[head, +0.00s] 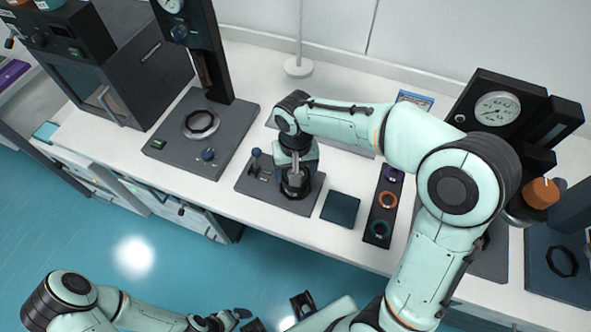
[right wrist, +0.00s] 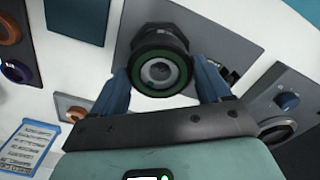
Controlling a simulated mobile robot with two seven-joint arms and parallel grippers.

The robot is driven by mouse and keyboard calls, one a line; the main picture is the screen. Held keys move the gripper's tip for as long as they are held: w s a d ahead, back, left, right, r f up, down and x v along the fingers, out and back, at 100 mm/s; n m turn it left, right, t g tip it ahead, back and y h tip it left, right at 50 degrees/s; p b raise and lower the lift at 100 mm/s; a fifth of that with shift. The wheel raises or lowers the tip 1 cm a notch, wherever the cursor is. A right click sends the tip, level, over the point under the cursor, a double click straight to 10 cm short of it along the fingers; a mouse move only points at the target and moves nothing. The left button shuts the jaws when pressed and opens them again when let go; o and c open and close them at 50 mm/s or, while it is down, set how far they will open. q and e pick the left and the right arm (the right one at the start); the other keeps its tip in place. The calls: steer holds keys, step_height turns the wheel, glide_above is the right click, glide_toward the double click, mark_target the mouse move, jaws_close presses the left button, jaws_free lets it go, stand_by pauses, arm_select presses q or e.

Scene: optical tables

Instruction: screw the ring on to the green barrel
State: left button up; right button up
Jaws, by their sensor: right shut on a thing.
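The green barrel (right wrist: 138,80) shows in the right wrist view as a green round rim around a grey, lens-like centre. A black faceted ring (right wrist: 158,36) shows at it; whether the threads are engaged I cannot tell. In the head view my right gripper (head: 294,178) points down over a dark base plate (head: 255,188) and hides much of the barrel and ring. My left gripper (head: 240,320) is low at the bottom edge, away from the table; its jaws are unclear.
A dark tray (head: 372,238) holds purple, orange and teal rings. A dark blue pad (head: 341,208) lies between it and the base plate. A press stand (head: 180,160) with a black ring stands left. A gauge unit (head: 500,105) stands right. A thin white pole (head: 299,68) stands behind.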

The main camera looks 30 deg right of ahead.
steer(key=m, duration=0.6)
steer(key=shift+b, duration=0.4)
steer(key=m, duration=0.3)
arm_select(q)
steer(key=shift+s+f+b, duration=0.2)
steer(key=shift+s+f, duration=0.05)
steer(key=shift+f, duration=0.25)
steer(key=shift+s+f+b, duration=0.15)
steer(key=shift+s+f, duration=0.05)
steer(key=shift+f, duration=0.25)
arm_select(e)
steer(key=m, duration=0.4)
steer(key=shift+d, duration=0.1)
steer(key=o, duration=1.2)
